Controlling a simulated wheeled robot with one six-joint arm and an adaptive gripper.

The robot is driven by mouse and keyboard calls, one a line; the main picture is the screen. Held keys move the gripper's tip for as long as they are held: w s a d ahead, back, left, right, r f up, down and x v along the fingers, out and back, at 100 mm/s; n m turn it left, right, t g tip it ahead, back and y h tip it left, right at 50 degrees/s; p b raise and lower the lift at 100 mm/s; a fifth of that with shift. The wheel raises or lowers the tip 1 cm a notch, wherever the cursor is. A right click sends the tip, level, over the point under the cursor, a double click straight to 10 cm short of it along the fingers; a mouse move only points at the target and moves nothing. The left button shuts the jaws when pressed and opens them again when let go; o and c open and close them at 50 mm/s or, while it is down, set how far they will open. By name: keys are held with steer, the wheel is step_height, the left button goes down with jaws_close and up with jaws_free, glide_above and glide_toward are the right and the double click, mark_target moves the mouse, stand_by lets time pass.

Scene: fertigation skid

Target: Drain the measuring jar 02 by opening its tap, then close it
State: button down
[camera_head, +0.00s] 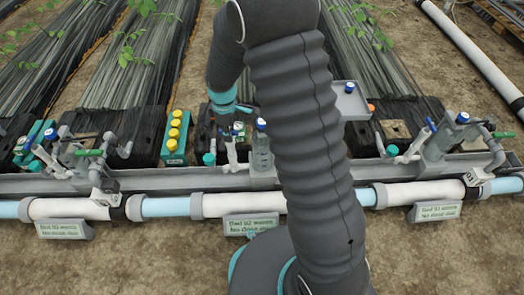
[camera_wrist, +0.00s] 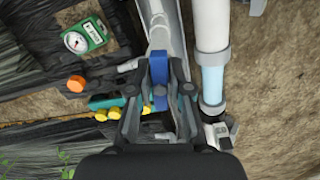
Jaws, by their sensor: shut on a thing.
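The measuring jar (camera_head: 262,152) at the middle station is a clear upright cylinder with a blue cap, just left of my arm in the head view. Its liquid level cannot be made out. My gripper (camera_head: 236,112) is beside the jar, over the pale pipework (camera_head: 232,150) to its left. In the wrist view, my gripper (camera_wrist: 160,100) has its fingers closed around a blue tap handle (camera_wrist: 160,76). A pale pipe (camera_wrist: 157,32) runs on beyond it. The tap's outlet is hidden, and I cannot tell whether the tap is open.
A block with yellow knobs (camera_head: 175,135) stands left of my gripper. A white main pipe (camera_head: 265,204) runs along the front, with a sign (camera_head: 250,224). A grey tray (camera_head: 350,103) is behind my arm.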

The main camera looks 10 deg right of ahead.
steer(key=m, duration=0.3)
steer(key=shift+w, duration=0.1)
steer(key=m, duration=0.4)
steer(key=shift+a+m, duration=0.1)
steer(key=shift+m, duration=0.3)
steer(key=m, duration=0.4)
steer(key=shift+r, duration=0.1)
steer(key=m, duration=0.3)
steer(key=shift+w+m+p, duration=0.1)
steer(key=shift+m+p, duration=0.25)
steer(key=shift+m, duration=0.05)
steer(key=c, duration=1)
jaws_free()
steer(key=shift+c, duration=0.2)
step_height(320, 180, up, 10)
steer(key=p, duration=0.6)
steer(key=shift+p, duration=0.35)
